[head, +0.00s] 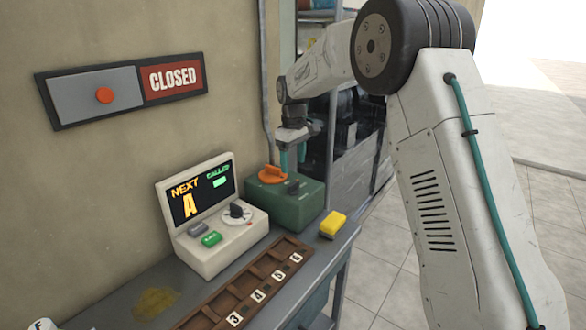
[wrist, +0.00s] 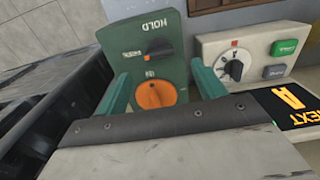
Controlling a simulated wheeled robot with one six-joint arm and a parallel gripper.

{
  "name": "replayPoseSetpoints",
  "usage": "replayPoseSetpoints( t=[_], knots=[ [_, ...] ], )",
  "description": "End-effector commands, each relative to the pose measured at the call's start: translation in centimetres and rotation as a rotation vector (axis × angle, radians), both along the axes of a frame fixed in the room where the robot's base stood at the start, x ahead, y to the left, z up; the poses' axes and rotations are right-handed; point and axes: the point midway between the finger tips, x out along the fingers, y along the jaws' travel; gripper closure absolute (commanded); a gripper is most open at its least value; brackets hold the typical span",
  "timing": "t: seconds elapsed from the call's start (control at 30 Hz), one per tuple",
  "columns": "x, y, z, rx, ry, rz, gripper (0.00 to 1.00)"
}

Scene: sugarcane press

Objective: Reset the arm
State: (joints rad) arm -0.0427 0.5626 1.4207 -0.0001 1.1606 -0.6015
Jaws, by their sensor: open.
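My gripper (head: 292,155) is above the green control box (head: 312,203) at the back end of the bench in the head view. Its two green fingers stand apart in the wrist view (wrist: 160,72), with nothing seen held. The orange knob (wrist: 155,94) on the box shows between and below the fingers. It also shows in the head view (head: 270,175), just left of the fingers. A black knob (wrist: 157,49) marked HOLD sits on the same box. I cannot tell whether a finger touches the orange knob.
A white console (head: 210,257) with a "NEXT A" screen stands beside the box. A yellow block (head: 333,224) and a brown slotted tray (head: 222,309) with numbered tags lie on the bench. A CLOSED sign (head: 175,79) hangs on the wall. Dark machinery (head: 352,150) stands behind. Tiled floor is open at right.

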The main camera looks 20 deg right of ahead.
Motion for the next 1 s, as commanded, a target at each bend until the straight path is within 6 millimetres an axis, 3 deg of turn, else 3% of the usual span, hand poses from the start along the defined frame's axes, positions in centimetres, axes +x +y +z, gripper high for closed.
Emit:
replayPoseSetpoints(
  t=[0.37, 0.47, 0.57, 0.77, 1.0],
  knots=[
    [0.0, 0.0, 0.1, 0.0, 0.002, -0.03, 0.31],
    [-1.5, -0.1, -1.5, -0.005, 0.046, -0.096, 0.31],
    [-5.1, -0.3, -2.0, -0.014, 0.102, -0.177, 0.31],
    [-12.8, -1.0, 0.8, -0.029, 0.137, -0.308, 0.31],
    [-24.0, -1.8, 4.9, -0.039, 0.137, -0.453, 0.31]
  ],
)
